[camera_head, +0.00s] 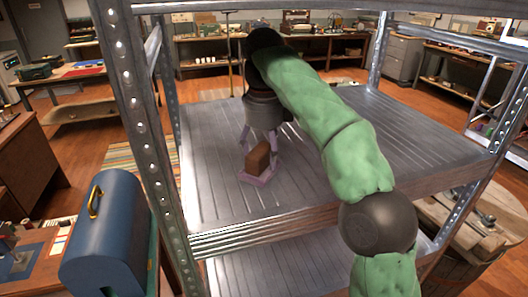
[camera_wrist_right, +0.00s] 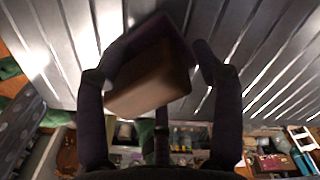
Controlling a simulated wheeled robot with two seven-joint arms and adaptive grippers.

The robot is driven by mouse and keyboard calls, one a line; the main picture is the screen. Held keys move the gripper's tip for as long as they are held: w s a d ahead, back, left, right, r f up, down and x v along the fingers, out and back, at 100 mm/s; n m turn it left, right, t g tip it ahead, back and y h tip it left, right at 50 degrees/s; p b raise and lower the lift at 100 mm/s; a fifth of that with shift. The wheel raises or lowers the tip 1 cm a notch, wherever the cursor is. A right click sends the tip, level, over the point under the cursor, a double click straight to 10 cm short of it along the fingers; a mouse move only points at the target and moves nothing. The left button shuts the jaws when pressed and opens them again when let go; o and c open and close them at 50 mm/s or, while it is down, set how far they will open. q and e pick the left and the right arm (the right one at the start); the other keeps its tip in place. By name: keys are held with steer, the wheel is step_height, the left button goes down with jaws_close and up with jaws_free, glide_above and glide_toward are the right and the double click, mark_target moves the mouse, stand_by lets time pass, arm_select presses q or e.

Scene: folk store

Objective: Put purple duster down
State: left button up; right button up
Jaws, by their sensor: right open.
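The purple duster (camera_head: 260,158), a brown block with a purple part at its base, is at the metal shelf's upper deck (camera_head: 330,165), near the front left part. In the right wrist view the duster (camera_wrist_right: 150,88) sits between my fingers, its brown side facing the camera. My right gripper (camera_head: 262,143) reaches down over the duster from behind and is open around it. In the right wrist view the fingers (camera_wrist_right: 152,75) stand on both sides of it. Whether a fingertip touches it I cannot tell. My left gripper is not in view.
The deck is bare to the right of the duster. Perforated uprights (camera_head: 140,110) stand at the shelf's corners, and a lower deck (camera_head: 300,270) lies beneath. A blue case (camera_head: 105,235) stands at the left, outside the shelf. A round wooden table (camera_head: 470,225) is at the right.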

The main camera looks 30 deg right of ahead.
mark_target(264, 146)
step_height(264, 146, up, 7)
steer(key=p, duration=0.5)
steer(key=shift+r, duration=0.15)
